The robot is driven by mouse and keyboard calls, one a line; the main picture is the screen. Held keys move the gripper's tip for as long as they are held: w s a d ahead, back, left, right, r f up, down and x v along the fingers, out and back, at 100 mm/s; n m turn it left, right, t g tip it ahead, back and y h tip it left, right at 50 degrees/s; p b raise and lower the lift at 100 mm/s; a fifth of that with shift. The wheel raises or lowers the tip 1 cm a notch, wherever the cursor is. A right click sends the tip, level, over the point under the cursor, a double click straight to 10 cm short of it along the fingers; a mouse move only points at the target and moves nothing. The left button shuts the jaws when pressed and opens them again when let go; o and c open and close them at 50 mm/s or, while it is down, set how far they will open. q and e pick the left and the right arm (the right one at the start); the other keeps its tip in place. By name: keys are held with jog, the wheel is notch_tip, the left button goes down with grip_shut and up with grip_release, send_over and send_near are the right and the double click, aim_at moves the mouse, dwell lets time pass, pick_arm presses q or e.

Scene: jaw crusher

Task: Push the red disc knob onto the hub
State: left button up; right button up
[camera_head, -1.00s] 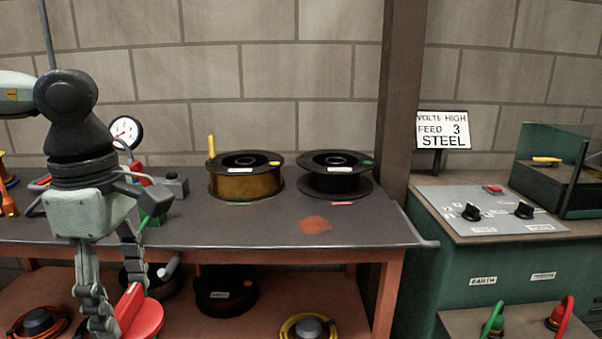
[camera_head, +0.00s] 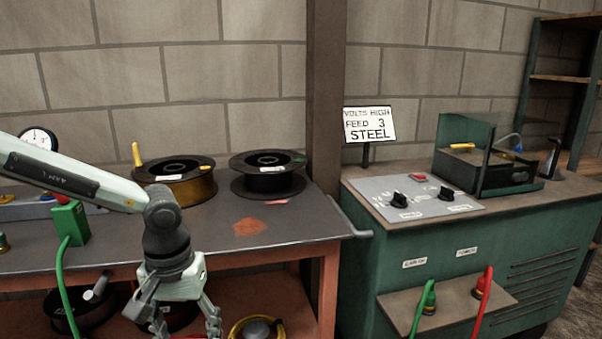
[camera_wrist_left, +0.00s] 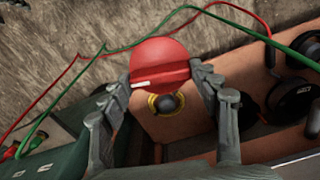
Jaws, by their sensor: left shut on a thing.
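My left gripper (camera_head: 187,328) hangs in front of the workbench at the bottom of the head view, its fingertips cut off by the frame edge. In the left wrist view, its two fingers are shut on the red disc knob (camera_wrist_left: 160,62), gripping the raised bar across its face. The bar has a white mark at its left end. The knob is held clear above the floor and bench. In the head view the knob is almost wholly out of frame. I cannot make out the hub in either view. My right gripper is not in view.
The workbench (camera_head: 300,230) carries a brass-coloured spool (camera_head: 180,188) and a black spool (camera_head: 268,182). A green welder cabinet (camera_head: 440,262) stands to the right, with green and red cables plugged in front. Cables also cross the floor in the wrist view. Bare floor shows at lower right.

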pick_arm(q)
jog(key=a+r+n, duration=0.2)
jog(key=a+r, duration=0.1)
jog(key=a, duration=0.8)
jog(key=a+r+n, duration=0.2)
jog(key=a+r, duration=0.1)
jog(key=a, duration=0.7)
jog(key=s+a+f+n, duration=0.1)
jog(key=s+a+n, duration=0.1)
jog(key=s+a, duration=0.4)
jog(key=s+d+f, duration=0.1)
jog(key=d+f, duration=0.2)
jog(key=f, duration=0.4)
jog(key=w+d+m, duration=0.2)
jog(key=d, duration=0.5)
jog(key=w+d+r+m, duration=0.1)
jog(key=w+d+m, duration=0.1)
jog(key=d, duration=0.6)
jog(key=w+d+m, duration=0.2)
jog(key=w+d, duration=0.1)
jog(key=d, duration=0.5)
jog(key=shift+d+r, duration=0.45)
jog(key=shift+d, duration=0.15)
